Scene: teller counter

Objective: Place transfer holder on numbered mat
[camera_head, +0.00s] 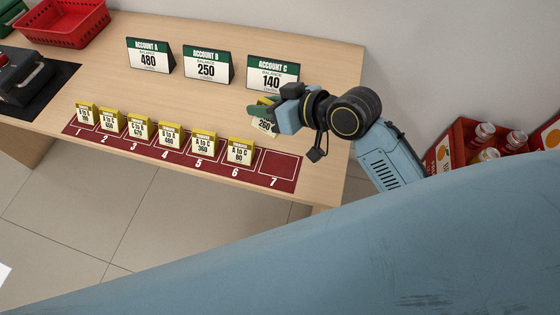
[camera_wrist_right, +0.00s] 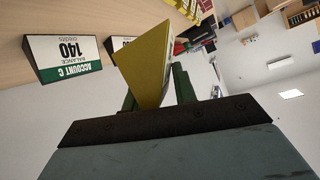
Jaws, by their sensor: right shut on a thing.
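The red numbered mat (camera_head: 283,184) lies along the counter's front edge. Yellow-and-white transfer holders, such as the A to C 80 holder (camera_head: 240,152), stand on spaces 1 to 6. Space 7 is bare. My right gripper (camera_head: 270,108) is shut on a yellow transfer holder (camera_wrist_right: 146,58), held above the counter behind the mat's right end. In the head view the held holder (camera_head: 264,125) is tilted and partly covered by the gripper; its lower number looks like 260. My left gripper is not in view.
Signs for Account A (camera_head: 150,56), Account B (camera_head: 207,66) and Account C (camera_head: 271,76) stand behind the mat. A red basket (camera_head: 62,24) and a dark device (camera_head: 22,78) are at left. Red bottle crates (camera_head: 466,140) are beyond the counter's right end.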

